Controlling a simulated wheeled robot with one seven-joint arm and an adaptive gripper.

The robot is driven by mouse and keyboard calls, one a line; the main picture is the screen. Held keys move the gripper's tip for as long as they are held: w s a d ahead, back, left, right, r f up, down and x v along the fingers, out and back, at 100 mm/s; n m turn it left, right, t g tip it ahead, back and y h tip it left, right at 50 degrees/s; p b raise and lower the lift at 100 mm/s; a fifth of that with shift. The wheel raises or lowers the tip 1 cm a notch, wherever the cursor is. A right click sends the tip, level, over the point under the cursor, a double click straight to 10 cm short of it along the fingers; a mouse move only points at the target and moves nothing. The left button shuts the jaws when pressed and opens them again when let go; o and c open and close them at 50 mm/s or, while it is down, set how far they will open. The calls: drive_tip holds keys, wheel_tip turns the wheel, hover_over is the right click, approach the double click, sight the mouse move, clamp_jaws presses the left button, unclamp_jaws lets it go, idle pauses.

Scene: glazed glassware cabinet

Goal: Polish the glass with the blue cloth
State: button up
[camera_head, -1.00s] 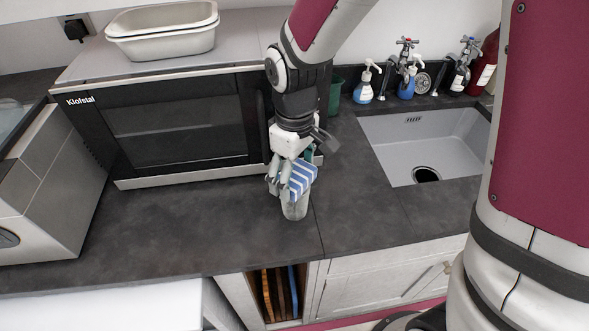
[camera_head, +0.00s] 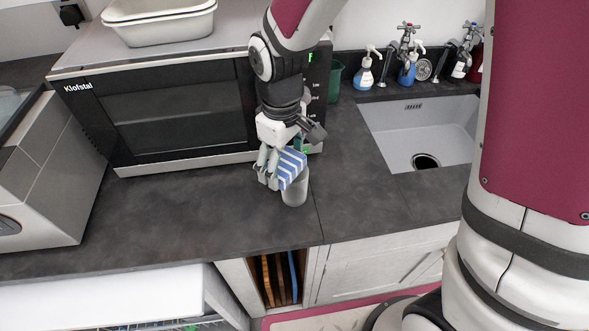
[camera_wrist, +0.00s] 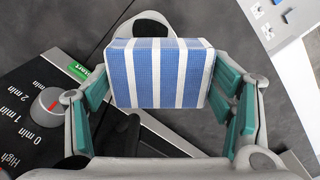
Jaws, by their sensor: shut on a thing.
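My gripper (camera_head: 273,170) is shut on the blue and white striped cloth (camera_head: 291,168), a thick folded block. In the wrist view the cloth (camera_wrist: 160,75) sits between my two green-padded fingers. The glass (camera_head: 295,192) stands upright on the dark counter, just below the cloth and partly hidden by it. In the wrist view a curved part of the glass rim (camera_wrist: 150,20) shows behind the cloth's far edge. The cloth is at the upper left of the glass; I cannot tell whether they touch.
A black microwave (camera_head: 165,115) stands close behind my gripper. The sink (camera_head: 400,140) lies to the right, with soap bottles (camera_head: 365,72) behind it. A grey metal appliance (camera_head: 45,180) stands at the left. The counter left of the glass is clear.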

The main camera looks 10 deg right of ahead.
drive_tip(key=shift+r+p, duration=1.85)
drive_tip(key=shift+r, duration=1.7)
drive_tip(key=shift+f, duration=0.1)
